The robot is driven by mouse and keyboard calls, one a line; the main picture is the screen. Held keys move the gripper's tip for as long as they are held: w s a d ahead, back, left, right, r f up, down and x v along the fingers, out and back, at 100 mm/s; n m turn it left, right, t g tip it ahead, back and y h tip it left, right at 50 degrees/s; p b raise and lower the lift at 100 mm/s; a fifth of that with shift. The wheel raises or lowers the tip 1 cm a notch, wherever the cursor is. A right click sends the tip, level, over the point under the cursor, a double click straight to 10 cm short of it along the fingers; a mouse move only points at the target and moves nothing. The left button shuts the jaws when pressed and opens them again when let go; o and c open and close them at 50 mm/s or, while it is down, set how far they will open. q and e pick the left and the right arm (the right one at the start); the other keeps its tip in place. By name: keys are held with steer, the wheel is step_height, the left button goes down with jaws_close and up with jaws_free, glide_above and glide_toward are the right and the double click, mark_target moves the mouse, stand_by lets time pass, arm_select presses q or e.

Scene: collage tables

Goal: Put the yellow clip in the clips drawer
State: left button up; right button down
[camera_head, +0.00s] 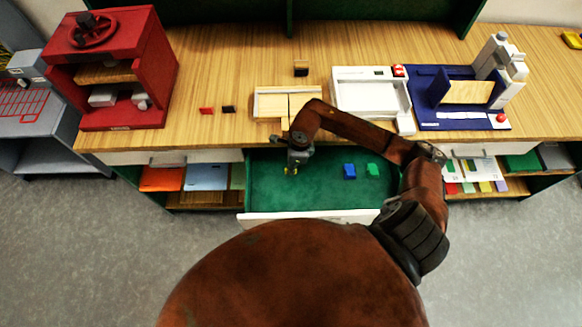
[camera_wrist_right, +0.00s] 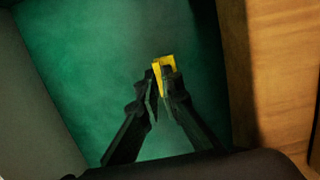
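The yellow clip (camera_head: 290,170) is at the tips of my right gripper (camera_head: 294,160), over the left part of the open green-lined drawer (camera_head: 320,196). In the right wrist view the yellow clip (camera_wrist_right: 163,66) sits between the fingertips of the right gripper (camera_wrist_right: 160,80), which are shut on it. The green drawer floor (camera_wrist_right: 90,60) lies behind it; I cannot tell whether the clip touches the floor. A blue clip (camera_head: 349,171) and a green clip (camera_head: 372,170) lie in the drawer to the right. My left gripper is not in view.
A red clip (camera_head: 207,110) and a dark clip (camera_head: 228,109) lie on the wooden table (camera_head: 230,70). A red press (camera_head: 110,65), a wooden tray (camera_head: 270,103), a white tray (camera_head: 370,95) and a blue machine (camera_head: 455,95) stand there too. The table edge is beside the gripper.

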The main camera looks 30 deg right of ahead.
steer(key=shift+f, duration=0.15)
steer(key=c, duration=2.1)
jaws_free()
steer(key=shift+r, duration=0.2)
steer(key=r, duration=0.4)
steer(key=d+r, duration=0.1)
steer(key=r, duration=0.3)
steer(key=s+r, duration=0.1)
steer(key=r, duration=0.3)
steer(key=shift+d+p, duration=0.25)
steer(key=shift+p, duration=0.05)
